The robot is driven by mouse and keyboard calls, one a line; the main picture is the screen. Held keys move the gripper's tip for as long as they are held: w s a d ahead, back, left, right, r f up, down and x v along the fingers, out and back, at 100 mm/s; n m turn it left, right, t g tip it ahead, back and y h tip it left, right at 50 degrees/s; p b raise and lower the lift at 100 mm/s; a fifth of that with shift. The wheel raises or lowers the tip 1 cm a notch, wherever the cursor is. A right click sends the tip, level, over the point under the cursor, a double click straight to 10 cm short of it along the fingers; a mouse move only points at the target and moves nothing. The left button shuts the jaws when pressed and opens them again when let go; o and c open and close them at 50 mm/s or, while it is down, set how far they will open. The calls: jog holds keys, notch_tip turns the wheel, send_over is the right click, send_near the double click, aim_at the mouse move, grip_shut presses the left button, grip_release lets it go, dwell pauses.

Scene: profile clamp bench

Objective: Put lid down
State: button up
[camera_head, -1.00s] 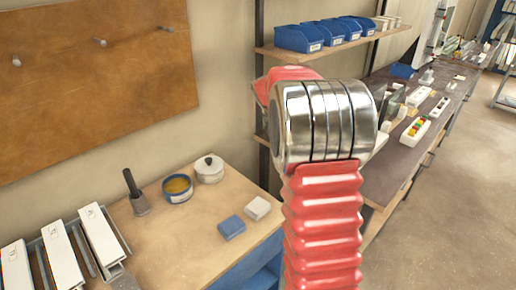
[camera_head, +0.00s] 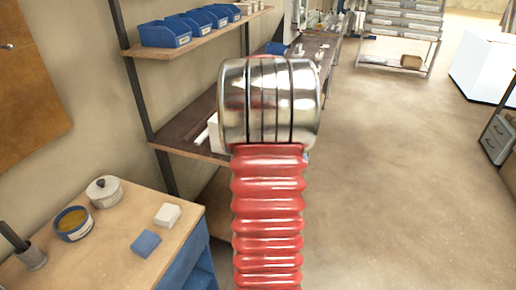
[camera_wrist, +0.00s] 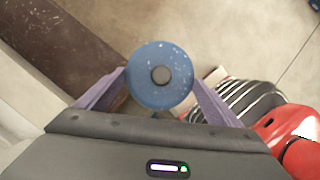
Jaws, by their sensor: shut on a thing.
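A round blue lid (camera_wrist: 178,58) with white specks and a dark grey knob fills the middle of the wrist view. My gripper (camera_wrist: 160,82) is shut on it, with one purple finger at each side. The lid hangs in the air above the concrete floor, beside a dark bench edge. In the head view my arm hides the gripper and the lid. An open blue tin (camera_head: 73,234) with yellowish contents stands on the wooden bench at lower left.
On the wooden bench (camera_head: 105,252) are a white lidded pot (camera_head: 104,193), a white block (camera_head: 167,215), a blue block (camera_head: 145,243) and a dark-handled tool in a holder (camera_head: 31,258). A dark bench (camera_head: 185,134) lies behind my arm. Open floor (camera_head: 410,180) is at right.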

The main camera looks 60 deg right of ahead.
jog(key=s+d+m+y, duration=0.1)
jog(key=s+m, duration=0.2)
jog(key=s, duration=0.7)
jog(key=shift+s+d+f+g, duration=0.2)
jog(key=shift+d+f+g, duration=0.05)
jog(key=shift+f+g, duration=0.05)
jog(key=shift+s, duration=0.1)
